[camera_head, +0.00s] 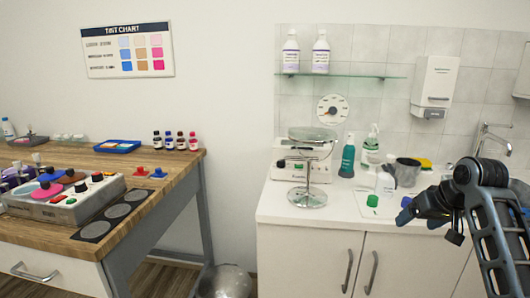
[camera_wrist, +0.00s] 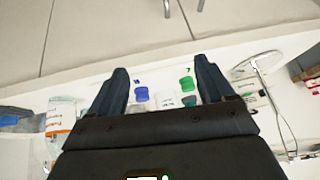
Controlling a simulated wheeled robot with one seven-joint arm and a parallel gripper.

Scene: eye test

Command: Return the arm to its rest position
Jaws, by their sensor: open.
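My arm reaches in from the right edge of the head view, in front of the white counter (camera_head: 300,205). My gripper (camera_head: 405,213) is at its left end, by the counter's front edge. In the wrist view the two dark fingers of my gripper (camera_wrist: 163,80) stand wide apart, with nothing held between them. A green cap (camera_head: 372,201) and a blue cap (camera_wrist: 141,94) are on the counter; in the wrist view both show beyond the fingers, in the gap. The arm hides part of the counter's right end.
A tap (camera_head: 490,140) is behind the arm. A wooden table (camera_head: 150,200) stands left; floor separates it from the counter.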

